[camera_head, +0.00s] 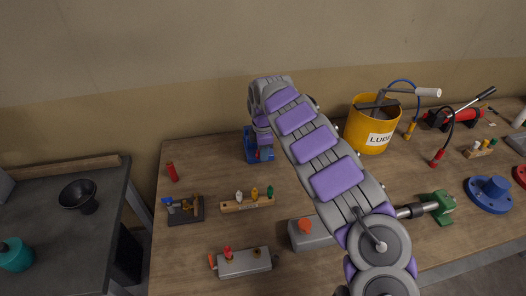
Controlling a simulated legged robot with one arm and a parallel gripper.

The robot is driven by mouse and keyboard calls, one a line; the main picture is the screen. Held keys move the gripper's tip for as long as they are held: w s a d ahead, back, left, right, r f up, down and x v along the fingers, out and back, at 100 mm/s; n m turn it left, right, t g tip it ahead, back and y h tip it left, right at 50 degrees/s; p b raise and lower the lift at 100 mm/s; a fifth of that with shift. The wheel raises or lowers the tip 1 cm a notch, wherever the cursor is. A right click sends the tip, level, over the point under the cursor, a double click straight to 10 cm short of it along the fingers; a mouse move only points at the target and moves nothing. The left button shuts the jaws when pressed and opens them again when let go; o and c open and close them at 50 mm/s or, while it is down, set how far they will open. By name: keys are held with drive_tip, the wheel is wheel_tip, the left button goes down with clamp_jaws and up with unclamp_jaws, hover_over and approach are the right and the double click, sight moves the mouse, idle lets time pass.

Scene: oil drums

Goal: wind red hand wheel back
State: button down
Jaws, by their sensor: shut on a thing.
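A blue device (251,150) stands at the back of the wooden bench, left of the yellow bucket. A small red part (258,155), which seems to be the red hand wheel, shows low on its front. My arm comes down over this device from above and my gripper (262,148) is at its front, shut on the red part. The fingertips and most of the wheel are small and partly hidden by my arm, so the wheel's turn angle cannot be seen.
A rack of small bottles (247,202), a grey fixture (243,262) and a red cylinder (172,171) are on the bench. A dark table (60,240) stands left across a gap.

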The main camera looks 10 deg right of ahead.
drive_tip(key=shift+r+h, duration=0.1)
drive_tip(key=shift+h, duration=0.2)
drive_tip(key=h+p, duration=0.2)
drive_tip(key=p, duration=0.1)
drive_tip(key=shift+a+r+h, duration=0.1)
drive_tip(key=shift+a+h, duration=0.2)
drive_tip(key=shift+a, duration=0.1)
drive_tip(key=h+p, duration=0.1)
drive_tip(key=h, duration=0.1)
drive_tip(key=h+p, duration=0.1)
drive_tip(key=h, duration=0.1)
drive_tip(key=shift+a+f, duration=0.2)
drive_tip(key=shift+a, duration=0.15)
drive_tip(key=h, duration=0.2)
drive_tip(key=h+b, duration=0.1)
drive_tip(key=h, duration=0.1)
drive_tip(key=shift+a+f+h, duration=0.2)
drive_tip(key=shift+f+h, duration=0.15)
drive_tip(key=shift+h, duration=0.05)
drive_tip(key=shift+f+h+b, duration=0.1)
drive_tip(key=shift+h+b, duration=0.6)
drive_tip(key=shift+h, duration=1.1)
